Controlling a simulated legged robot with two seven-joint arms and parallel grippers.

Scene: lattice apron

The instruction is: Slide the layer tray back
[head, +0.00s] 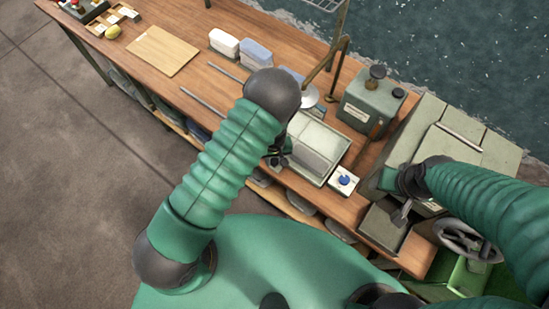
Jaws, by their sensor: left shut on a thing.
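A pale green-grey layer tray (343,153) with a raised rim sits on the wooden bench, right of my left forearm. A pale block with a flat top (318,138) stands in it. My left gripper (281,159) is at the tray's left front edge, small and dark, partly hidden by my arm. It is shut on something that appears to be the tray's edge. My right gripper (400,214) points down over an open grey-green bin (383,228) at the bench's right end. Its finger opening is too small to make out.
A small white box with a blue knob (344,180) stands close right of the tray. A green canister (370,103) and a metal stand (340,55) are behind it. Two metal rails (203,101) lie left.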

